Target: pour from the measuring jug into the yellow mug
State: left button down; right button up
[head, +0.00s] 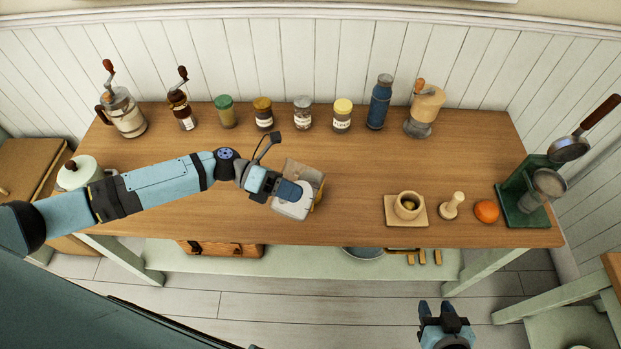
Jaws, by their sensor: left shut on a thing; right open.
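My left gripper (288,192) reaches over the middle of the table and is shut on a pale, rounded thing (294,208), probably the measuring jug. My gripper covers part of it. A tan, box-like shape (305,173) shows just behind and beside it; I cannot tell whether they touch. No yellow mug can be made out clearly; it may be hidden near my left gripper. My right gripper (446,316) is open and empty, in front of the table over the floor.
On the wooden table (350,165), a mortar (408,205), pestle (452,204), orange (486,211) and green stand (522,205) are at right. Several jars, grinders and a blue bottle (379,102) line the back. A white pot (82,172) is at left. The centre right is clear.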

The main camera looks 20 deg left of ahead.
pick_arm(q)
jog(key=shift+w+d+r+n+p, duration=0.15)
jog(key=shift+w+n+p, duration=0.45)
jog(key=shift+p, duration=0.6)
dwell(1.1)
jog(key=shift+w+r+p, duration=0.25)
jog(key=shift+r+p, duration=0.1)
jog(key=shift+p, duration=0.35)
dwell(1.9)
